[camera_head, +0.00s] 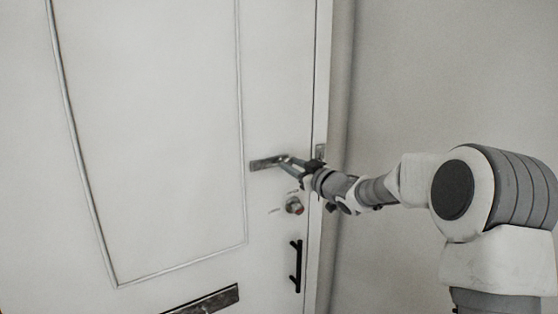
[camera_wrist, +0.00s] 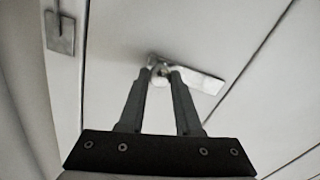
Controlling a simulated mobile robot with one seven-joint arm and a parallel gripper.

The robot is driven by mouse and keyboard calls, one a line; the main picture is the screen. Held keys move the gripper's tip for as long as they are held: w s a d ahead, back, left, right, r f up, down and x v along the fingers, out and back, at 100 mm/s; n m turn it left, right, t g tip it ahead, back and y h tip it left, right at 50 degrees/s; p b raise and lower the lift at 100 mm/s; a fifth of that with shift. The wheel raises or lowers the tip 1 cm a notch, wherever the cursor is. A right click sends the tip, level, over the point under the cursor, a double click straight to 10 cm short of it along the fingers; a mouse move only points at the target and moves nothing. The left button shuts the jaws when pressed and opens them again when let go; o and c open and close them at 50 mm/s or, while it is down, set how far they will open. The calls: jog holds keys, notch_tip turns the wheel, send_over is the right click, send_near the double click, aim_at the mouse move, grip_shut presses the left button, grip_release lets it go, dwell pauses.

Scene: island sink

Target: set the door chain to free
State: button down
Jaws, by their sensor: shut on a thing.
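The door chain's metal track plate (camera_head: 265,163) is on the white door near its right edge. It also shows in the wrist view (camera_wrist: 206,82), to the right of the fingertips. My gripper (camera_head: 287,160) is at the plate's right end. In the wrist view my gripper (camera_wrist: 161,70) has its two fingertips close together around a small metal end piece (camera_wrist: 154,60) of the chain. This piece is at the plate's left end; whether it still sits in the track cannot be told. A second plate (camera_wrist: 60,33) is on the door frame, to the left in the wrist view.
Below the chain is a round lock knob (camera_head: 294,205) with a reddish centre. A black pull handle (camera_head: 296,266) is lower on the door. A metal mail slot (camera_head: 208,300) is at the bottom. A bare grey wall (camera_head: 410,70) is to the right.

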jog(key=shift+w+d+r, duration=0.1)
jog(key=shift+d, duration=0.1)
jog(key=c, duration=0.6)
grip_release()
jog(key=shift+d, duration=0.1)
jog(key=b+v, duration=0.3)
jog(key=v, duration=1.4)
jog(key=shift+d, duration=0.1)
